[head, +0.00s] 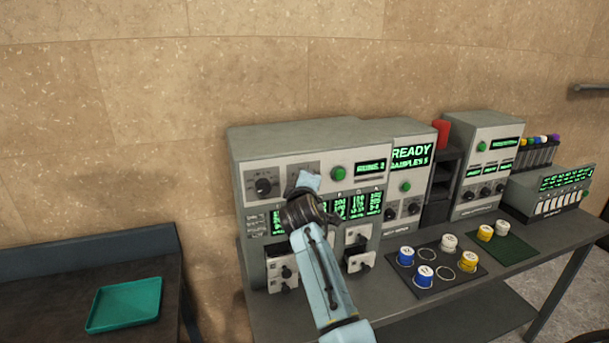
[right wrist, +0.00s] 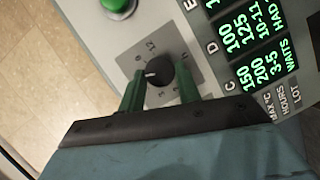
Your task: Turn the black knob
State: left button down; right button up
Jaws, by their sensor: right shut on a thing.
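A round black knob (right wrist: 159,71) with a white pointer mark sits on a grey dial plate in the right wrist view. The mark points to the left of that picture. My right gripper (right wrist: 158,88) has its green fingers on either side of the knob and is shut on it. In the head view my right gripper (head: 306,190) is at the upper front of the large grey press panel (head: 270,143) and hides this knob. Another black knob (head: 263,186) shows to its left. My left gripper is not in view.
A green button (head: 338,173) and green displays (head: 370,200) are close to the gripper. Lower black handles (head: 287,272) stick out below. Several blue, white and yellow jars (head: 424,276) stand on the bench at right. A green tray (head: 124,305) lies on the left table.

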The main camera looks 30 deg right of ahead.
pick_arm(q)
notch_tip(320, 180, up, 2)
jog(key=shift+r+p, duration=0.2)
jog(key=shift+p, duration=0.65)
pick_arm(e)
jog(key=m+y, duration=0.2)
jog(key=m, duration=0.1)
jog(key=m+y, duration=0.1)
jog(key=m, duration=0.1)
jog(key=shift+d+r+g, duration=0.2)
jog(key=shift+d+g, duration=0.05)
jog(key=shift+g, duration=0.05)
jog(key=shift+m, duration=0.3)
jog(key=o, duration=1)
jog(key=shift+s, duration=0.1)
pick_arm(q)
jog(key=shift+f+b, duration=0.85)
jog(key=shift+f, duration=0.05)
pick_arm(e)
jog(key=v, duration=1.3)
jog(key=shift+s+d+r, duration=0.1)
jog(key=shift+s, duration=0.1)
jog(key=shift+c, duration=0.5)
